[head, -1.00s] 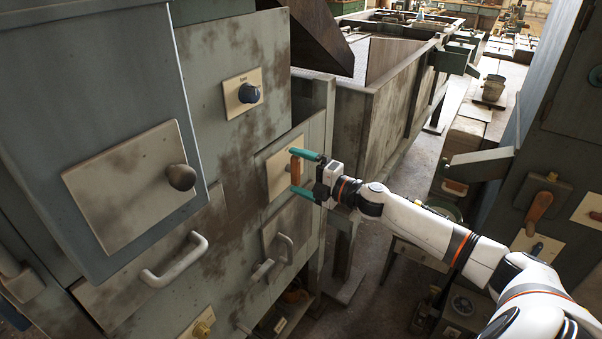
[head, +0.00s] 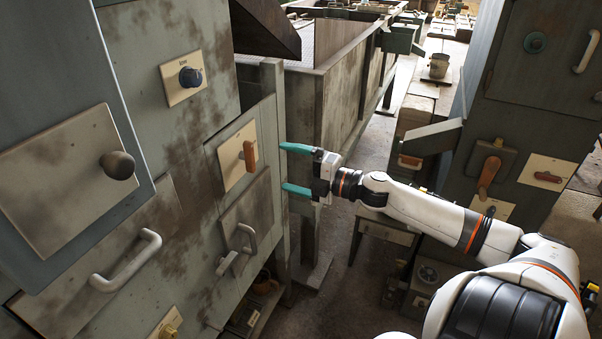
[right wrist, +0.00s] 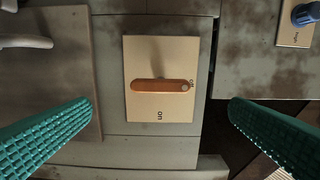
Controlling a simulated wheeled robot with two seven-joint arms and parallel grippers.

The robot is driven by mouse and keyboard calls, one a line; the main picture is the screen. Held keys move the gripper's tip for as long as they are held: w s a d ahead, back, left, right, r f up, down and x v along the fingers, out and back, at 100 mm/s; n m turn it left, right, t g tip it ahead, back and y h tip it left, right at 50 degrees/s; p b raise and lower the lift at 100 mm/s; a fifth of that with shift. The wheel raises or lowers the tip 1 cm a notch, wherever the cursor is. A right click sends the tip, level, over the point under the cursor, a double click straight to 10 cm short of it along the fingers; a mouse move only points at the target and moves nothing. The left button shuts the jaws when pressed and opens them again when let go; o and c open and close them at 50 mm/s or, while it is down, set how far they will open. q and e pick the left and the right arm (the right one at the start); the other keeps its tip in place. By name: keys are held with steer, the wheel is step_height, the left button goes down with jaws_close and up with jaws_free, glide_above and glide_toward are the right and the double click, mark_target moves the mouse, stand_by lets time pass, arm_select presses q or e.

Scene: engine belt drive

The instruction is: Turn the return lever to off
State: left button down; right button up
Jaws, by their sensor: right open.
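An orange lever (head: 250,155) sits on a cream plate (head: 232,165) on the grey-green cabinet front in the head view. It stands about upright there. In the right wrist view the lever (right wrist: 155,86) lies across its plate (right wrist: 140,55), with its round-spotted right end over the "off" mark; "on" is printed below. My right gripper (head: 290,170) is open and empty, to the right of the lever and apart from it. Its two teal fingers show at the left and right edges of the wrist view, clear of the lever. My left gripper is out of view.
A blue knob (head: 190,77) is above the lever, and a dark round knob (head: 118,165) is to the left. Handles (head: 128,262) stick out below. Another cabinet at right carries an orange lever (head: 488,172). Open floor lies between them.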

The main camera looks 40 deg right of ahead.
steer(key=shift+v, duration=0.95)
